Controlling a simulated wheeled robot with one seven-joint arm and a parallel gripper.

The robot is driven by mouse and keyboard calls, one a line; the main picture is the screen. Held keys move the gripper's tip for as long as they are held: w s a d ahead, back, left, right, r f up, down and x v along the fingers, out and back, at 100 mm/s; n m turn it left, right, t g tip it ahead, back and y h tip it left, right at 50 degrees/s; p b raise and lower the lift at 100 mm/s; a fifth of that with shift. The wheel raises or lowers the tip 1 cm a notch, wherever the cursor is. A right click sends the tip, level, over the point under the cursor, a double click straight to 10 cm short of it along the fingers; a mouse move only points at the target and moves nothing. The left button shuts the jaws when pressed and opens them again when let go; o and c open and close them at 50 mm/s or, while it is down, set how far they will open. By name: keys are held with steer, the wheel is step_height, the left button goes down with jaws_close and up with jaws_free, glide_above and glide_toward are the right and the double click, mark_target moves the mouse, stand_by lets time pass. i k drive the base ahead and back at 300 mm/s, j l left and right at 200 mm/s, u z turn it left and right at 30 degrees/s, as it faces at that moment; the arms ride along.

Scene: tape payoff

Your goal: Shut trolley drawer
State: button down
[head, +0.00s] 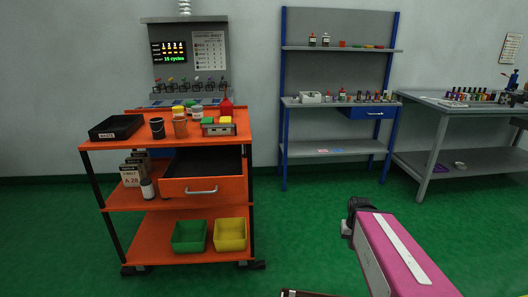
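The orange trolley (140,252) stands at the left in the head view. Its drawer (203,189) hangs under the top shelf and is pulled open toward me. The drawer has an orange front with a silver bar handle, and its dark inside shows. My arm's pink link comes in at the lower right, well apart from the drawer. The fingers of my gripper cannot be made out in this view.
A blue-framed bench (336,150) and a grey table (436,140) stand behind. Green floor before the trolley is clear.

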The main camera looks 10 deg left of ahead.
mark_target(195, 170)
steer(key=u, duration=1.75)
